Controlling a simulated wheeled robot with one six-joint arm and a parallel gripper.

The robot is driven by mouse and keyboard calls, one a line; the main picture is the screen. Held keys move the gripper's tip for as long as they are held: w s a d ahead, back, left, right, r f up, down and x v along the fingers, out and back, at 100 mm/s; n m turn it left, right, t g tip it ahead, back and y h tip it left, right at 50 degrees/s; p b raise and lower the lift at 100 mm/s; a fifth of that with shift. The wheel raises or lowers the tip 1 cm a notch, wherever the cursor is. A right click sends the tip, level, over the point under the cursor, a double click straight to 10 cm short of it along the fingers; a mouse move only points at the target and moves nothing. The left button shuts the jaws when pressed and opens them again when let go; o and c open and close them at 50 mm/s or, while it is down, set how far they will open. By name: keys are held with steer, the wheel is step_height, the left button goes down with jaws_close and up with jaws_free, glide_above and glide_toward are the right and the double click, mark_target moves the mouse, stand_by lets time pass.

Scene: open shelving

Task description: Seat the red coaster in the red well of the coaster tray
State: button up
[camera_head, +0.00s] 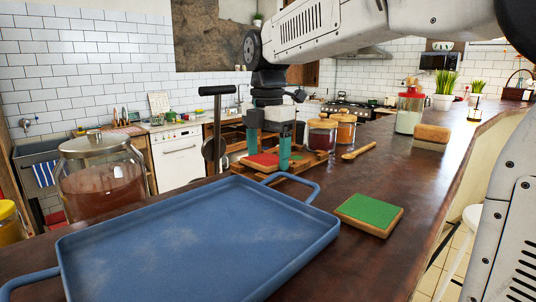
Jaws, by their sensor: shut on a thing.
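My gripper (268,160) points down over the counter, its teal fingers shut on the red coaster (262,160). The coaster is a flat red square with a wooden edge, held roughly level. Below it is a low wooden frame, seemingly the coaster tray (311,160), just behind the blue tray. The fingers and the coaster hide most of the frame, so I cannot make out its wells. I cannot tell whether the coaster touches it. A green coaster (370,212) with a wooden edge lies on the counter at the right of the blue tray.
A large blue tray (195,240) with raised handles fills the front of the counter. A glass jar (103,180) stands at left, a black T-shaped stand (217,125) left of my gripper. Lidded jars (321,138) and a wooden spoon (362,151) are behind right. The right counter is mostly clear.

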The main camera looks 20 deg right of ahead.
mark_target(267, 159)
steer(key=shift+f, duration=0.3)
steer(key=shift+c, duration=1.1)
steer(key=o, duration=1.3)
steer(key=shift+r, duration=0.1)
step_height(267, 159, up, 12)
